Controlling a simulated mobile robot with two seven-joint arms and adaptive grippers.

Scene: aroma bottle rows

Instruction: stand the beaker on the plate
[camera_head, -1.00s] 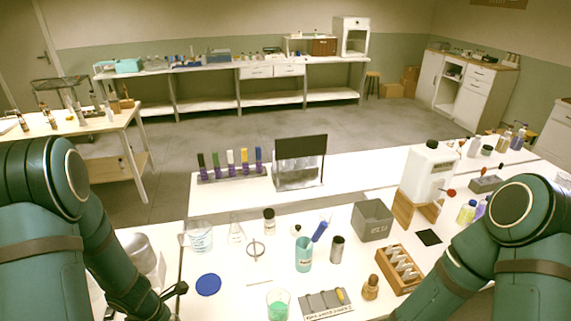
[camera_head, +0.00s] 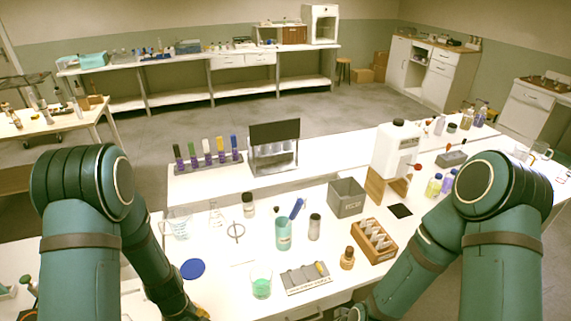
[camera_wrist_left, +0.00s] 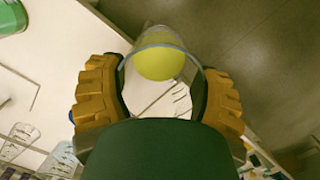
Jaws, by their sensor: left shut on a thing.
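A blue round plate (camera_head: 193,268) lies flat on the white front table. My left gripper (camera_head: 197,312) is low in the head view, just in front of the plate and mostly hidden by my arm. In the left wrist view its orange-padded fingers (camera_wrist_left: 160,95) are shut on a clear glass beaker (camera_wrist_left: 165,42) with yellow contents. Whether the beaker touches anything below cannot be told. My right gripper (camera_head: 358,313) is at the bottom edge of the head view, mostly cut off, and its jaws cannot be made out.
A beaker with green liquid (camera_head: 261,286) and a grey labelled block (camera_head: 306,278) stand right of the plate. A large clear beaker (camera_head: 178,224) is behind it. A teal bottle (camera_head: 283,233), a grey box (camera_head: 346,197) and a wooden rack (camera_head: 374,240) stand further right.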

